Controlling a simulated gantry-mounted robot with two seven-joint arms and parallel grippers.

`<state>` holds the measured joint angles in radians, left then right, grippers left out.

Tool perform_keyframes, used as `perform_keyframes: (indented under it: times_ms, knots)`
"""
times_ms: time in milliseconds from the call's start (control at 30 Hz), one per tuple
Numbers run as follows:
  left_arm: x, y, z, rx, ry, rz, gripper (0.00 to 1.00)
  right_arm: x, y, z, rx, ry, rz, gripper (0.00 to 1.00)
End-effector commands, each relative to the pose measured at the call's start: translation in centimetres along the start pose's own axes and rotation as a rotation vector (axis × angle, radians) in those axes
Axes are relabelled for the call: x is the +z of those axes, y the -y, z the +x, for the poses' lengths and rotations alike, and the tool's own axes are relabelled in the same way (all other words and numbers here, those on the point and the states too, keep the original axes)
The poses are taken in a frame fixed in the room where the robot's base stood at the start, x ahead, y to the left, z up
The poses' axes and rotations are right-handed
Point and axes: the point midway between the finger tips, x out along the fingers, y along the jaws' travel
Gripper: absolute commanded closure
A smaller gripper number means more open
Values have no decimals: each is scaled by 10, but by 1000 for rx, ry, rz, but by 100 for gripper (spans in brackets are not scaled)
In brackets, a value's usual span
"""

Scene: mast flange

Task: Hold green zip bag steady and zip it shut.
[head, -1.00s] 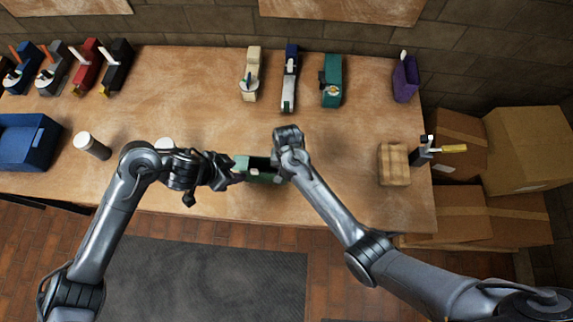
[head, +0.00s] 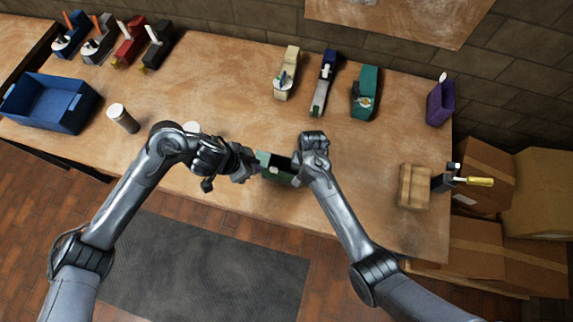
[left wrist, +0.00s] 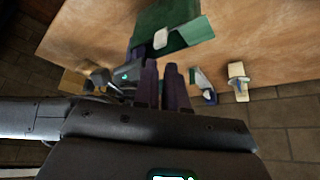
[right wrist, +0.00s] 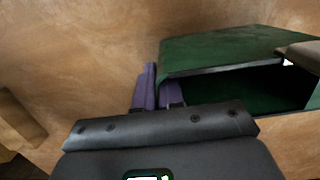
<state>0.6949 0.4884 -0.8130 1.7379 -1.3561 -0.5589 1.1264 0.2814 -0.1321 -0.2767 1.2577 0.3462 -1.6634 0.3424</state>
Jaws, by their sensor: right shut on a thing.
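The green zip bag (head: 265,157) lies near the table's front edge between my two grippers, its dark mouth open. A white tab shows on it in the left wrist view (left wrist: 160,38). My right gripper (head: 303,172) is shut on the bag's edge at its right end. In the right wrist view its purple fingers (right wrist: 160,90) sit on either side of the green wall. My left gripper (head: 253,167) is at the bag's left end. In the left wrist view its purple fingers (left wrist: 161,80) are close together, just short of the tab; whether they touch the bag is unclear.
A blue bin (head: 50,103) and a white-topped jar (head: 122,117) stand to the left. Several tool-like items line the back, with a purple holder (head: 440,103) at right. A wooden block (head: 414,187) sits near the right edge; cardboard boxes (head: 490,245) are beyond. The table's middle is clear.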

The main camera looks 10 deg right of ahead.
Motion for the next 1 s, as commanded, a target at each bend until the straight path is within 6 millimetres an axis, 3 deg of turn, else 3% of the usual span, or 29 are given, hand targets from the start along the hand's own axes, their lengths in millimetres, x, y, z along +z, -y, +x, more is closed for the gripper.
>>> perform_keyframes:
  times_ms: [167,367,700,1000]
  knots:
    - [-4,-3,4,18,-8,79,100,0,0,0,0,0,0,100]
    - [-16,-10,18,71,-46,338,100,0,0,0,0,-1,0,100]
    - [-30,-13,46,126,-191,1033,100,0,0,0,0,-1,0,100]
    - [-26,9,60,57,-332,1682,100,0,0,0,-1,-1,0,100]
